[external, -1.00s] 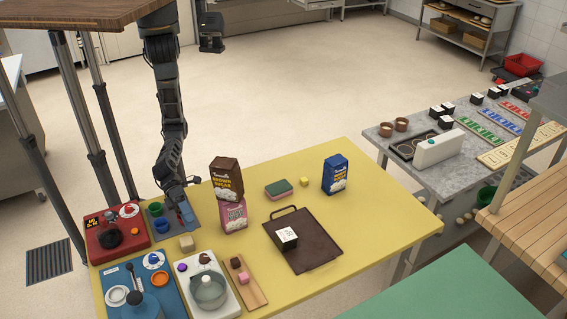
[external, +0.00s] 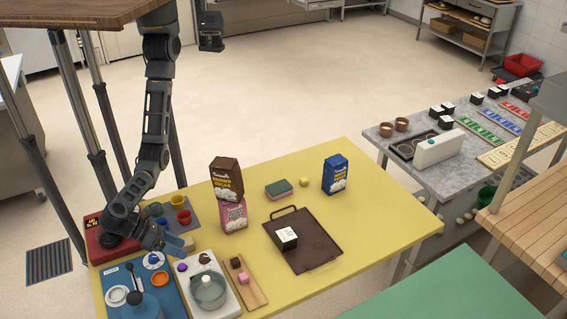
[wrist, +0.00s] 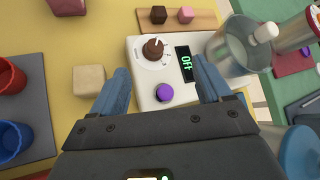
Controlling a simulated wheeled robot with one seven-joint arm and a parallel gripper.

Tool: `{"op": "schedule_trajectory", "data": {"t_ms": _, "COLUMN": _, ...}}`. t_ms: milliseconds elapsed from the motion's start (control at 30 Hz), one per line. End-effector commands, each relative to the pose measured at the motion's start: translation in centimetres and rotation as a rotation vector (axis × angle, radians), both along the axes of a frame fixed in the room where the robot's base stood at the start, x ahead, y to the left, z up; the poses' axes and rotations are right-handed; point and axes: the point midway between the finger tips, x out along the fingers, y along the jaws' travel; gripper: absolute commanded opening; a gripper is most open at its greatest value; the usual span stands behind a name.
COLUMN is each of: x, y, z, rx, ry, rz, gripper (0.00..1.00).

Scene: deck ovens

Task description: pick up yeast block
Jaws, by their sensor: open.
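The likely yeast block, a small beige cube, sits on the yellow table just left of the white scale in the wrist view (wrist: 89,80). In the external view it (external: 189,243) is close beside my fingers and partly crowded by them. My gripper (external: 176,245) is low over the near left part of the table. In the wrist view my gripper (wrist: 163,84) is open and empty, its two blue fingers spread over the scale. The cube lies outside them, just left of the left finger.
The white scale (wrist: 150,65) with knob, purple button and OFF display is under my fingers. A glass pot (external: 208,289) stands on it. Red and blue cups (wrist: 14,142) stand on a grey mat at left. A wooden board (wrist: 205,20) holds brown and pink cubes.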

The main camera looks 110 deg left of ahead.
Motion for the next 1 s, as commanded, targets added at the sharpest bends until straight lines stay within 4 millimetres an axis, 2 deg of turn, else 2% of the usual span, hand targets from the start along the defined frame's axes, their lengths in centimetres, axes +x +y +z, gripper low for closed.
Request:
{"op": "schedule_trajectory", "data": {"t_ms": 33, "x": 0.5, "y": 1.7, "z": -0.9, "rx": 0.072, "ry": 0.033, "rz": 0.052, "gripper": 0.78}}
{"op": "schedule_trajectory", "data": {"t_ms": 100, "x": 0.6, "y": 3.4, "z": -1.5, "rx": 0.155, "ry": 0.076, "rz": 0.108, "gripper": 0.78}}
{"op": "schedule_trajectory", "data": {"t_ms": 300, "x": 0.1, "y": 7.1, "z": -2.5, "rx": 0.345, "ry": 0.187, "rz": 0.232, "gripper": 0.78}}
{"op": "schedule_trajectory", "data": {"t_ms": 400, "x": -1.7, "y": 6.9, "z": -4.2, "rx": 0.414, "ry": 0.137, "rz": 0.193, "gripper": 0.78}}
{"op": "schedule_trajectory", "data": {"t_ms": 667, "x": -4.4, "y": 6.5, "z": -6.3, "rx": 0.523, "ry": 0.025, "rz": 0.121, "gripper": 0.78}}
{"op": "schedule_trajectory", "data": {"t_ms": 767, "x": -4.5, "y": 6.7, "z": -6.8, "rx": 0.536, "ry": 0.010, "rz": 0.113, "gripper": 0.78}}
{"op": "schedule_trajectory", "data": {"t_ms": 1000, "x": -2.7, "y": 8.2, "z": -8.0, "rx": 0.535, "ry": 0.009, "rz": 0.113, "gripper": 0.78}}
